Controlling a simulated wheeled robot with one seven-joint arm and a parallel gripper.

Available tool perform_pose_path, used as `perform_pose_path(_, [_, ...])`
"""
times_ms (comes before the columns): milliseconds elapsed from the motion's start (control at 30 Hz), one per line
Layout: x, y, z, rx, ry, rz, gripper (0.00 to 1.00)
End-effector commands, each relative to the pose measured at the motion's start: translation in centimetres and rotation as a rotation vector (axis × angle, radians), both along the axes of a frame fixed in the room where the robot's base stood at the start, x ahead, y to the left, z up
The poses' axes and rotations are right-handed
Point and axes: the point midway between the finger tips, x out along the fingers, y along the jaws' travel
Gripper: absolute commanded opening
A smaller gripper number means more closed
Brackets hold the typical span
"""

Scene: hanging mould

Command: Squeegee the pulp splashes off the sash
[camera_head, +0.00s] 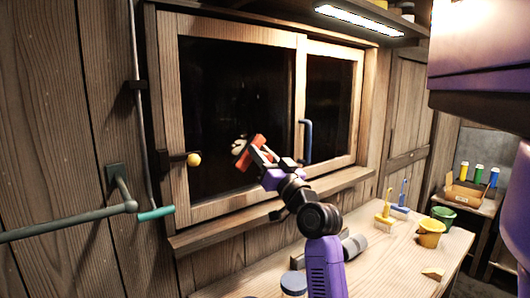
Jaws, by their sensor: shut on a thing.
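The sash (173,120) is a wooden window frame around a dark pane in the wall ahead. A pale splash (239,145) shows on the lower middle of the pane, partly covered by the tool. My gripper (260,150) is shut on a red-orange tool (244,157), which looks like the squeegee. The tool is tilted and lies in front of the pane beside the splash. I cannot tell whether its edge touches the glass. A second dark pane (330,100) is to the right, with a blue handle (307,140) at its left edge.
A yellow knob (193,159) sticks out left of the pane. The workbench (400,262) below holds a yellow brush (385,217), a blue brush (401,205), a yellow bucket (430,234) and a green bucket (444,215).

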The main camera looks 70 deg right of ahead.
Motion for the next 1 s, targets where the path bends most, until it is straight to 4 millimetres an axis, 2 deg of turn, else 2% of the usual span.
perform_pose_path(33, [0.6,0.6,0.0,0.003,0.004,0.011,0.0])
perform_pose_path(433, [2.0,3.2,-0.1,0.004,0.004,0.012,0.0])
perform_pose_path(867, [1.8,3.3,1.3,0.001,0.002,0.006,0.0])
perform_pose_path(1000, [1.4,2.7,1.1,0.001,0.0,0.004,0.0])
